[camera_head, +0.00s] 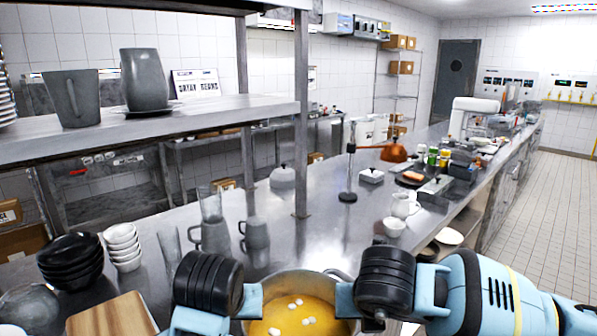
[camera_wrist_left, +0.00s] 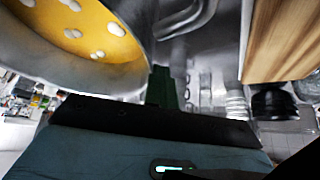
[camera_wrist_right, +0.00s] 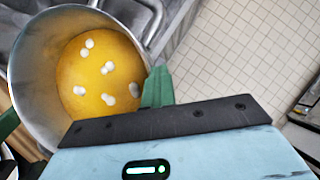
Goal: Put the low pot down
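The low pot (camera_head: 296,312) is a metal pot of yellow soup with several white pieces. It is at the bottom middle of the head view, between my two grippers. My left gripper (camera_head: 250,298) is at its left rim and my right gripper (camera_head: 346,300) at its right rim; both appear shut on it. The pot fills the upper left of the left wrist view (camera_wrist_left: 75,72), where a green finger meets its wall. The right wrist view shows the pot (camera_wrist_right: 38,90) with a green finger against its side. Whether its base touches the counter is hidden.
The steel counter (camera_head: 330,225) has clear room beyond the pot. Grey mugs (camera_head: 256,235), black bowls (camera_head: 70,262), white bowls (camera_head: 122,245) and a wooden board (camera_head: 112,316) stand to the left.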

